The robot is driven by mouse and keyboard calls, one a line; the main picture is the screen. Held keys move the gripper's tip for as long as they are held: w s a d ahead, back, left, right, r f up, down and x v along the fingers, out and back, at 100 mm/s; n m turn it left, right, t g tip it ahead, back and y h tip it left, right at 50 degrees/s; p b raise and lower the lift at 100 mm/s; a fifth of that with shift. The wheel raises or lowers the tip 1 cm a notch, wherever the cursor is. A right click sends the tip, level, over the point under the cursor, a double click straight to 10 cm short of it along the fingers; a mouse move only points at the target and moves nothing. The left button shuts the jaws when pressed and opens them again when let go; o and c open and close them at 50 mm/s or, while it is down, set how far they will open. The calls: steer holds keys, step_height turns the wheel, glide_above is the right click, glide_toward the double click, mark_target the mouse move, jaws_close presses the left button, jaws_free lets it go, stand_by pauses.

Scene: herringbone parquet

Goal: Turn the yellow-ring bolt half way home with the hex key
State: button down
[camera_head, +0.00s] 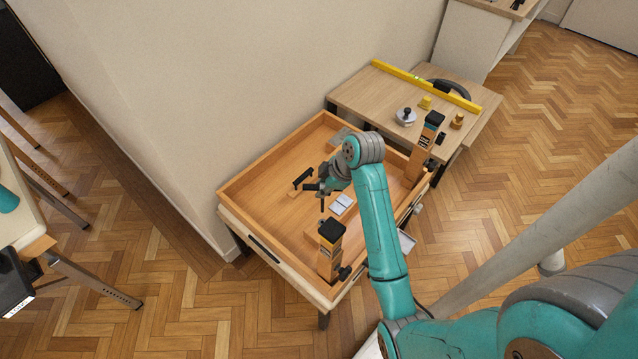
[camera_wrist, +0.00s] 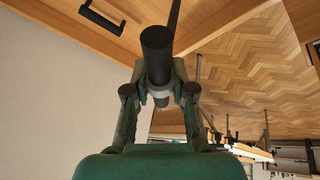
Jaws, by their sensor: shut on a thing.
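My gripper (camera_head: 325,187) is over the wooden tray-topped bench (camera_head: 262,192), partly hidden by my own arm. In the wrist view my gripper (camera_wrist: 160,88) is shut on a dark round handle with a thin dark shaft, which looks like the hex key (camera_wrist: 157,52). The shaft runs away from the handle toward the wood; its tip is out of the wrist view. In the head view a thin dark shaft hangs below the gripper, too small to tell whether it touches anything. I cannot make out the yellow-ring bolt in either view.
A black bar handle (camera_head: 303,178) lies left of my gripper. A white plate (camera_head: 342,204) is just below right. Upright wooden blocks with black tops stand at the tray's front (camera_head: 330,248) and right (camera_head: 425,140). A table behind holds a yellow level (camera_head: 425,86) and small items.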

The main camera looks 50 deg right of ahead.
mark_target(323, 203)
steer(key=shift+f, duration=4)
stand_by(0.9)
